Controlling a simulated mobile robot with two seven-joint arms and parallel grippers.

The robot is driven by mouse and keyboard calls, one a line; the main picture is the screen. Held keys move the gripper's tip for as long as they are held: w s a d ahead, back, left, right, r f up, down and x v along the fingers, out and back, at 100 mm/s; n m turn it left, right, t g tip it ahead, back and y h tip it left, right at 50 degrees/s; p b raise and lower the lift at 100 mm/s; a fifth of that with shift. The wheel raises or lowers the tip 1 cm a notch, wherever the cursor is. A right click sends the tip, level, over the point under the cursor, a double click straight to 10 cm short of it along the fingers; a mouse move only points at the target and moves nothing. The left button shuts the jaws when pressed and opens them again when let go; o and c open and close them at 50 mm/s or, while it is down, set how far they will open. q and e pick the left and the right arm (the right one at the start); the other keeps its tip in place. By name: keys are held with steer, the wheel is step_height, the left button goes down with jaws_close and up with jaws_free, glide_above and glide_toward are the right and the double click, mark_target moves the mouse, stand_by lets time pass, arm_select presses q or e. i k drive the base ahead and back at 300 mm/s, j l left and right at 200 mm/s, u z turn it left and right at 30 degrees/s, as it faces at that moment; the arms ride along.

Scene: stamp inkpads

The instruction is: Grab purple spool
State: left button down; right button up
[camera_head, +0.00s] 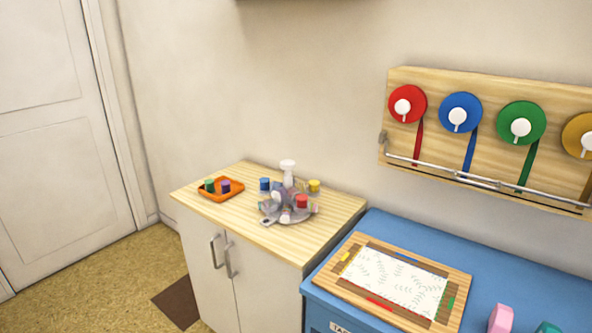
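A small purple spool (225,187) sits in an orange tray (232,194) on the left part of the wooden cabinet top. A green spool (209,185) stands beside it in the same tray, to its left. Neither of my grippers shows in the head view.
A grey round stand (267,221) on the cabinet top (312,237) has blue, yellow and red pieces around it. The blue surface (363,222) to the right bears a wooden framed board (456,296) and a pink object (501,318). Ribbon reels hang on a wall board (470,84). Floor (105,285) is open at left.

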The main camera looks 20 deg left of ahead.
mark_target(224, 184)
steer(key=j+z, duration=0.25)
steer(key=j, duration=0.55)
steer(key=j+z, duration=0.25)
steer(key=j, duration=0.55)
steer(key=k, duration=0.05)
